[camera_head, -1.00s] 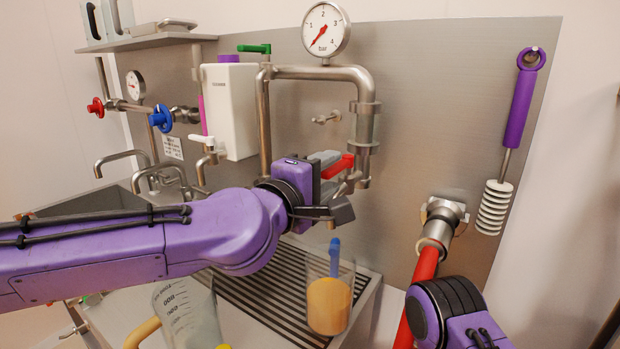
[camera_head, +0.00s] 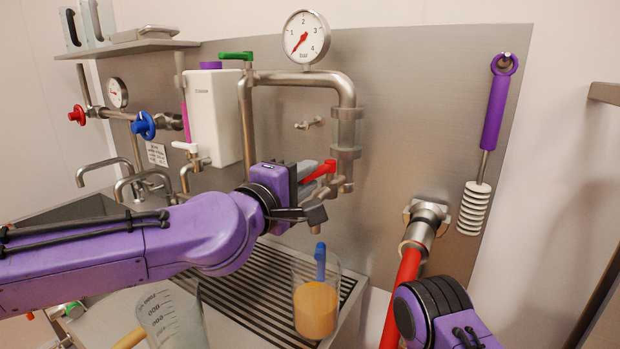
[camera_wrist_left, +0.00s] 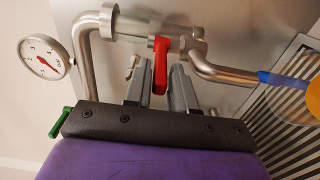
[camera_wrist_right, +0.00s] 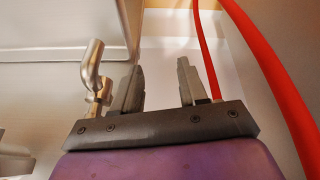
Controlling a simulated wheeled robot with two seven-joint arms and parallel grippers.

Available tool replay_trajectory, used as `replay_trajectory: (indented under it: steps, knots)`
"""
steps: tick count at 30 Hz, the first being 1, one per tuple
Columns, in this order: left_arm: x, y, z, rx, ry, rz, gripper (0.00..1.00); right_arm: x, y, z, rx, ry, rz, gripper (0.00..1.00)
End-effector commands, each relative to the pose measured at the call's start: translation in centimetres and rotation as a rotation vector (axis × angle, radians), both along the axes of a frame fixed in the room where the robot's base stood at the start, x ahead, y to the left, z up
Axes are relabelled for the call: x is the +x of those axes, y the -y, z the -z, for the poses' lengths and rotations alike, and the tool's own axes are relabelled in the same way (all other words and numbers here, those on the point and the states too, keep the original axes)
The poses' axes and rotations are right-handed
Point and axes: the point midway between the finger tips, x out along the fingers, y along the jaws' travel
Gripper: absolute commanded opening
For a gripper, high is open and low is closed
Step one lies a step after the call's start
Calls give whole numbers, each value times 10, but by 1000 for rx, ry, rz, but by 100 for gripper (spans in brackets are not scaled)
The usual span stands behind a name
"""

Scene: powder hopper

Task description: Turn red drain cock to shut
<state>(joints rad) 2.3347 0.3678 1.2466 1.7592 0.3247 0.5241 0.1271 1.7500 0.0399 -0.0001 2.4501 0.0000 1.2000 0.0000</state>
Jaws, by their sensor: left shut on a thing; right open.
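The red drain cock (camera_head: 320,170) is a lever on the pipework below the sight glass (camera_head: 346,132). In the head view it slants up to the right from between the fingers of my left gripper (camera_head: 308,190). In the left wrist view the red lever (camera_wrist_left: 160,68) lies between the two fingers of my left gripper (camera_wrist_left: 158,82), which is shut on it. The cock's outlet pipe (camera_wrist_left: 222,72) runs to the right there. My right gripper (camera_wrist_right: 158,80) is open and empty in the right wrist view. In the head view only its dark wrist shows, low on the right.
A beaker of orange liquid (camera_head: 316,310) with a blue-handled tool stands on the drain grate (camera_head: 255,290) below my left gripper. A measuring jug (camera_head: 172,318) is at front left. A red hose (camera_head: 398,295) hangs beside my right wrist. A pressure gauge (camera_head: 306,38) is above.

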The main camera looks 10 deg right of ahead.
Motion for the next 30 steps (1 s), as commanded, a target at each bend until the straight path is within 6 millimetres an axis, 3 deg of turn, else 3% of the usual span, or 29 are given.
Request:
replay_trajectory:
  steps: [13,23,30]
  knots:
    - [19,-9,-3,-8,-1,-10,3,0,0,-5,0,0,0,43]
    - [21,-9,-3,-6,1,-7,3,0,0,-6,0,0,0,43]
    - [36,-11,-4,-6,4,-6,3,0,0,-10,0,0,0,43]
